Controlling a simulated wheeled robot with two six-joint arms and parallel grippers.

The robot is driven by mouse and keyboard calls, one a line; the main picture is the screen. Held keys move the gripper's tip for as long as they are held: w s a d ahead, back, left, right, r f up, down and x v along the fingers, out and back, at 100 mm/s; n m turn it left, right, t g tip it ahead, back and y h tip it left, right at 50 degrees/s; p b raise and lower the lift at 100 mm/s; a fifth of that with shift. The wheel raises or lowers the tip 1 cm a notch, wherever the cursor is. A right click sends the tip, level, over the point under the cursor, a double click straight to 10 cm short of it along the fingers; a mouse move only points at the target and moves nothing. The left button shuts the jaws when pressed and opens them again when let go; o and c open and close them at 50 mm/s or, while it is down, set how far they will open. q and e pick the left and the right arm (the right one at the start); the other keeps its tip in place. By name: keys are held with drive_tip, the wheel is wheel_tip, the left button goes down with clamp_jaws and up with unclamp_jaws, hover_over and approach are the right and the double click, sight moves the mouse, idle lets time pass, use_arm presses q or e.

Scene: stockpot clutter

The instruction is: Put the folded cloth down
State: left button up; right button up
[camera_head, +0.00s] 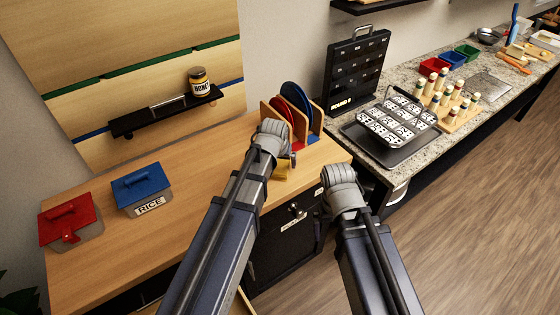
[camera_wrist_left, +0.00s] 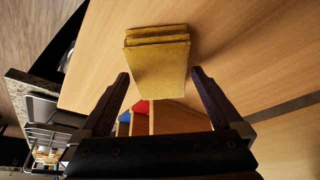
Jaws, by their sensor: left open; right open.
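The folded cloth (camera_wrist_left: 158,58) is a thick yellow stack of layers lying on the wooden counter (camera_wrist_left: 250,50) in the left wrist view. In the head view only a small yellow part of the cloth (camera_head: 281,172) shows beside my left wrist. My left gripper (camera_wrist_left: 160,74) is open, its two dark fingers apart on either side of the cloth's near part, with no finger visibly touching it. My right gripper (camera_head: 340,184) is at the front edge of the counter, open with no object seen in it; its fingers are mostly hidden by the wrist.
A wooden rack with red and blue plates (camera_head: 296,105) stands just behind my left gripper. A blue-lidded rice box (camera_head: 143,190) and red-lidded box (camera_head: 72,222) sit left. A granite counter (camera_head: 400,165) with a wire basket (camera_head: 398,118) is right. The counter's middle is clear.

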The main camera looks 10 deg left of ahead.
use_arm(q)
drive_tip(key=p+v, duration=0.9)
drive_tip(key=v, duration=0.1)
drive_tip(key=shift+r, duration=0.3)
drive_tip(key=b+x, duration=1.1)
drive_tip(key=x, duration=0.1)
drive_tip(key=shift+s+f, duration=0.1)
drive_tip(key=shift+f, duration=0.15)
drive_tip(key=shift+r, duration=0.15)
